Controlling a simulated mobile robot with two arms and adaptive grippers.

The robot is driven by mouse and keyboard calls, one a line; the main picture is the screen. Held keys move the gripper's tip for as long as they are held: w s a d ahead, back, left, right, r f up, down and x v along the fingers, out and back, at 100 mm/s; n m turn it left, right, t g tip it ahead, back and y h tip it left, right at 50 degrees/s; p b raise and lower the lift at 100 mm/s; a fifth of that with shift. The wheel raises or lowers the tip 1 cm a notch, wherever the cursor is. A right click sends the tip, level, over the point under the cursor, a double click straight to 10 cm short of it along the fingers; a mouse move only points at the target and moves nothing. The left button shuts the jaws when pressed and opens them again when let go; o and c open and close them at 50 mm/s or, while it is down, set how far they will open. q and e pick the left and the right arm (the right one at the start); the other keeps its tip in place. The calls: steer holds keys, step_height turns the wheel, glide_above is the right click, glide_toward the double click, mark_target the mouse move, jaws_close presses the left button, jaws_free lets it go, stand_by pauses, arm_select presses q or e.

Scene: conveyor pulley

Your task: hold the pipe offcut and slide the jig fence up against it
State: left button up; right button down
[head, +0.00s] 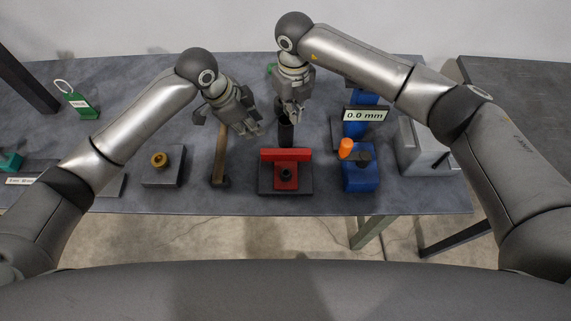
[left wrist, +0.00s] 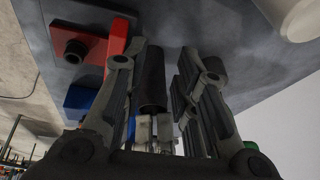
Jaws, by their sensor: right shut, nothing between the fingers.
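The pipe offcut, a dark cylinder (head: 286,134), stands behind the red jig fence (head: 285,155), its upper part close to my right gripper. The fence is a red bar with a red block and a dark knob, on a dark base. My left gripper (head: 254,130) is left of the pipe. In the left wrist view its fingers (left wrist: 158,85) are open, with the pipe (left wrist: 152,80) showing between them and a gap on the right; contact cannot be told. My right gripper (head: 293,116) is shut and empty at the pipe's top.
A blue device with a "0.0 mm" display (head: 365,115) and an orange-knobbed blue block (head: 358,180) stand right of the fence. A brown bar (head: 220,155) and a grey block with a brass knob (head: 160,160) are left. A green tag (head: 82,105) lies far left.

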arm_select(q)
steer(key=r+m+g, duration=0.1)
steer(key=m+g, duration=0.1)
glide_above(273, 152)
steer(key=shift+h, duration=0.4)
stand_by(1.2)
steer(key=c, duration=0.4)
steer(key=shift+s+d+r, duration=0.15)
steer(key=shift+s+r, duration=0.05)
jaws_close()
steer(key=shift+s+a+f+y, duration=0.3)
steer(key=shift+s+f+y, duration=0.25)
steer(key=shift+y, duration=0.2)
steer(key=shift+s+a+f+y, duration=0.3)
steer(key=shift+s+f+y, duration=0.15)
steer(key=shift+f+y, duration=0.2)
steer(key=shift+s+a+f+y, duration=0.3)
steer(key=shift+s+f+y, duration=0.25)
steer(key=shift+y, duration=0.25)
